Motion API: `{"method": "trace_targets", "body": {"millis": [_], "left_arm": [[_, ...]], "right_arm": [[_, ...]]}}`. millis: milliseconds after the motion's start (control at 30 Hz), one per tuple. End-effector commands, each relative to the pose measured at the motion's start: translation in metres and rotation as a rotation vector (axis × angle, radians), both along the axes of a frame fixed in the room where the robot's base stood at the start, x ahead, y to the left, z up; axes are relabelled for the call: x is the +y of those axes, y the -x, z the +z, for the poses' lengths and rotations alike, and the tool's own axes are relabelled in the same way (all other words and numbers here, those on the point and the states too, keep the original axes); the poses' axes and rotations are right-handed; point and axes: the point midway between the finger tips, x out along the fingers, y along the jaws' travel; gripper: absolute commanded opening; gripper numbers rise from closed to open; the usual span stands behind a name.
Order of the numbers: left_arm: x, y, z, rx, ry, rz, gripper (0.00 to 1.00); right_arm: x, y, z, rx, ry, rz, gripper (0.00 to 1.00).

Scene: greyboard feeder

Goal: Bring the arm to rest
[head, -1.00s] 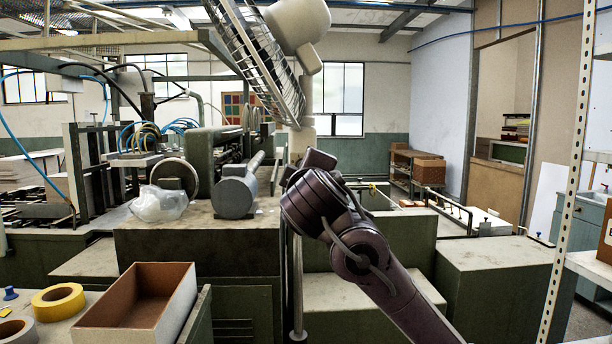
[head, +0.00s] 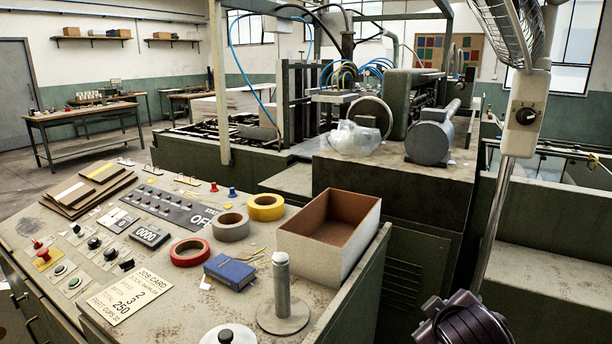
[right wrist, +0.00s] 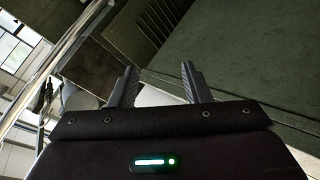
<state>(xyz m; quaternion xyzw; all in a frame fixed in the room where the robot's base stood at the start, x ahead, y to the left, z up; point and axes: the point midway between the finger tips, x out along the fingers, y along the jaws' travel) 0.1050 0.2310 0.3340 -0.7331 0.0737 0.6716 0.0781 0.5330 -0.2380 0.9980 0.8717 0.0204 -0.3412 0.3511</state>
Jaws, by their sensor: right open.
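My right arm (head: 462,322) shows only as a dark purple-black part at the lower right edge of the head view. Its gripper is out of that view. In the right wrist view my right gripper (right wrist: 160,86) has its two fingers apart with nothing between them. Beyond the fingers are the green machine housing (right wrist: 240,50) and a bright patch below it. My left gripper is in neither view.
A control bench (head: 230,305) fills the lower left, with an open cardboard box (head: 290,250), tape rolls (head: 265,207), a blue book (head: 230,272) and a metal post (head: 282,285) on it. A fan pole (head: 497,220) stands at the right, near my arm.

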Motion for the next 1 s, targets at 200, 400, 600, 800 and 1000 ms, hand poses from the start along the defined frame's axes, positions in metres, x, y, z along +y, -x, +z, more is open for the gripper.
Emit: {"method": "trace_targets", "body": {"millis": [200,400,600,800,1000], "left_arm": [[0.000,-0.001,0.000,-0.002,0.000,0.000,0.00],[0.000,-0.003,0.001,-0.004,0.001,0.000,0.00],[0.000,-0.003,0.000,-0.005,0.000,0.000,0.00],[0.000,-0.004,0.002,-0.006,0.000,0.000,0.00],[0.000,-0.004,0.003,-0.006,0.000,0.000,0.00]], "right_arm": [[0.029,0.086,-0.105,0.243,-0.246,-0.085,0.43],[0.039,0.143,-0.148,0.381,-0.370,-0.179,0.43],[0.043,0.190,-0.173,0.484,-0.453,-0.269,0.43],[0.045,0.203,-0.211,0.540,-0.483,-0.317,0.43],[0.047,0.193,-0.272,0.562,-0.476,-0.318,0.43]]}}
